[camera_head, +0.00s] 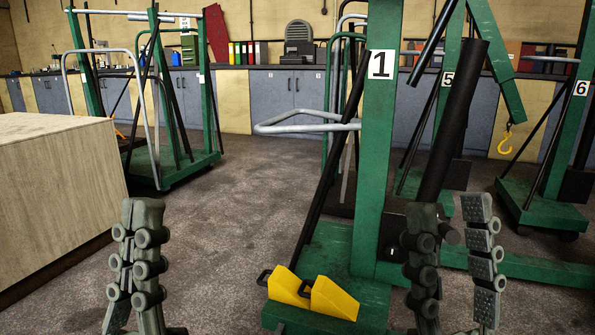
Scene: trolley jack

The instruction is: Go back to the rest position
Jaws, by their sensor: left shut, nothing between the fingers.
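My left gripper (141,215) stands at the lower left with its fingers pointing up. Its fingertips are together and nothing shows between them. My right gripper (451,211) is at the lower right, also pointing up. Its two fingers are apart, with a gap between them and nothing held in it. The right gripper is in front of the green hoist marked 1 (374,170) and hides part of its base. Neither arm shows much beyond the grippers.
Two yellow wedges (335,299) rest on the hoist's green base. A wooden block or bench (60,190) stands at the left. More green hoists (555,205) and grey cabinets (297,92) are behind. Open floor (225,225) lies between the bench and hoist 1.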

